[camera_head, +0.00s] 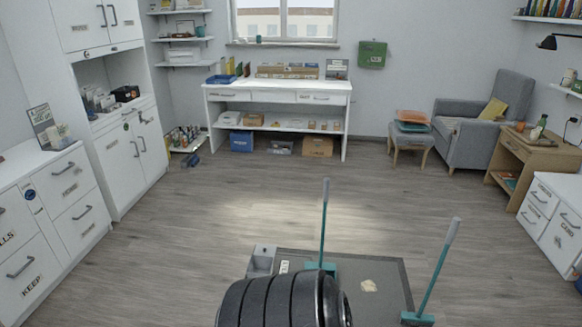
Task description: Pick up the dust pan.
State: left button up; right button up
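Two long-handled cleaning tools with teal handles, grey grips and teal heads stand on the floor at the lower middle and right. One tool (323,225) stands nearly upright at a dark grey mat (382,272). The other tool (437,272) leans to the right beside the mat's right edge, its teal head low near the bottom of the picture. I cannot tell for sure which of them is the dust pan. Part of the nearer tool's head and of the mat is hidden at the bottom.
A small grey box-like object (262,260) sits at the mat's left corner, and a pale beige patch (369,286) lies on the mat. White drawers (72,197) line the left. A wooden desk (538,155) stands at right. The wood floor (230,200) beyond the mat is clear.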

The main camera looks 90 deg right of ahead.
aim_at(330, 268)
jog(key=z, duration=3.05)
